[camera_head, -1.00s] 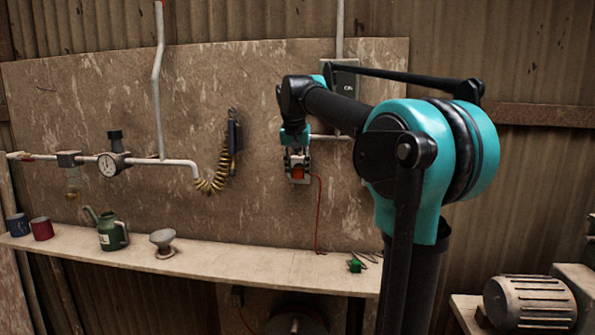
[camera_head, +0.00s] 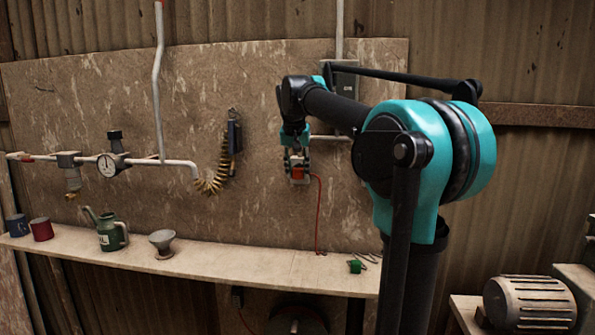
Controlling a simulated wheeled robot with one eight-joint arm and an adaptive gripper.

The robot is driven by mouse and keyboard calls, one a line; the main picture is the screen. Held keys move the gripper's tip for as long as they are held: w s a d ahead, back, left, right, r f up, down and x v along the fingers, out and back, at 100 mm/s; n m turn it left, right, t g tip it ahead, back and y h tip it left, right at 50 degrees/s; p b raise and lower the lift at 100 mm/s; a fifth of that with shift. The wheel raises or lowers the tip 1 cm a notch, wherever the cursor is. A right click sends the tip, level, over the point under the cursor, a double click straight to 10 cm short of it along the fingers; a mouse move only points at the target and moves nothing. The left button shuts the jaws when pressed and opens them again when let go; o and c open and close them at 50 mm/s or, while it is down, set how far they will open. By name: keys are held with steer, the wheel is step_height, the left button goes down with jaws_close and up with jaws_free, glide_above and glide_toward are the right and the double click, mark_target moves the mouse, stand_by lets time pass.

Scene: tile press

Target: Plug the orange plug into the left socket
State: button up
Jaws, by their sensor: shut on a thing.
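My gripper (camera_head: 297,168) points down in front of the brown board, right of the coiled hose. It is shut on the orange plug (camera_head: 297,174), which shows as a small orange-red block between the fingers. A thin red cord (camera_head: 319,215) runs from the plug down to the shelf. A grey box (camera_head: 345,80) on the board is partly hidden behind my arm. I cannot make out the left socket; my gripper and arm cover part of the board.
A shelf (camera_head: 210,262) runs below the board. On it are a blue mug (camera_head: 17,225), a red mug (camera_head: 41,230), a green watering can (camera_head: 110,232), a funnel (camera_head: 162,243) and a small green object (camera_head: 355,266). A pipe with a gauge (camera_head: 107,165) and a coiled hose (camera_head: 213,185) are at left.

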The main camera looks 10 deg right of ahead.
steer(key=shift+w+d, duration=0.15)
steer(key=shift+w, duration=0.2)
stand_by(5.4)
steer(key=o, duration=1.2)
steer(key=shift+r, duration=0.15)
